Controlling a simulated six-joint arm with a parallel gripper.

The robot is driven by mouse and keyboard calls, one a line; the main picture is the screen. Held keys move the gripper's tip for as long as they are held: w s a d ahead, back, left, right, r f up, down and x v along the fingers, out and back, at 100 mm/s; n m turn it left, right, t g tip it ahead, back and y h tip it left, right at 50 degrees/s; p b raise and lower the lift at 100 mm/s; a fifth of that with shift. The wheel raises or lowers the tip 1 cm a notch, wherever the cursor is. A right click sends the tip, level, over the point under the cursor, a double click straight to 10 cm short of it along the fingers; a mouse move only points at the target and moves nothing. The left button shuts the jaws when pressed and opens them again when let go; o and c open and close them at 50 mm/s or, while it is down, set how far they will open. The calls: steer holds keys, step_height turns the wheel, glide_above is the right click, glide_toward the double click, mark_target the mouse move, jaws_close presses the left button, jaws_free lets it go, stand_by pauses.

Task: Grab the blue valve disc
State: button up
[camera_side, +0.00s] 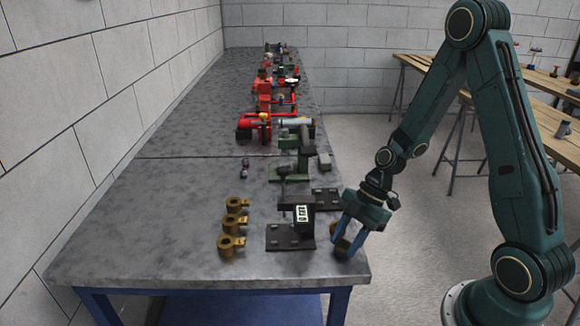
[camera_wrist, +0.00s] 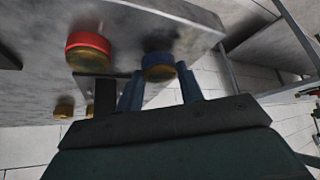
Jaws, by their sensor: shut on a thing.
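The blue valve disc (camera_wrist: 158,62) has a blue upper part and a brass-coloured lower part in the wrist view. It sits between the two blue fingers of my gripper (camera_wrist: 159,86), which is shut on it. In the side view, my gripper (camera_side: 348,238) points down near the table's front right corner, with the small dark and brass disc (camera_side: 342,249) at its fingertips. In that view its blue colour is hard to make out. I cannot tell whether the disc still touches the tabletop.
A red-topped brass disc (camera_wrist: 88,48) stands close beside the blue one. A black stand (camera_side: 290,236), several brass fittings (camera_side: 231,222) and a green tool (camera_side: 293,160) are to the left on the grey table (camera_side: 150,230). Red pump parts (camera_side: 262,125) lie further back. The front left is clear.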

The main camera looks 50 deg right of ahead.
mark_target(346, 242)
step_height(346, 242, up, 19)
steer(key=shift+r, duration=0.1)
stand_by(0.6)
steer(key=shift+d, duration=0.1)
stand_by(0.4)
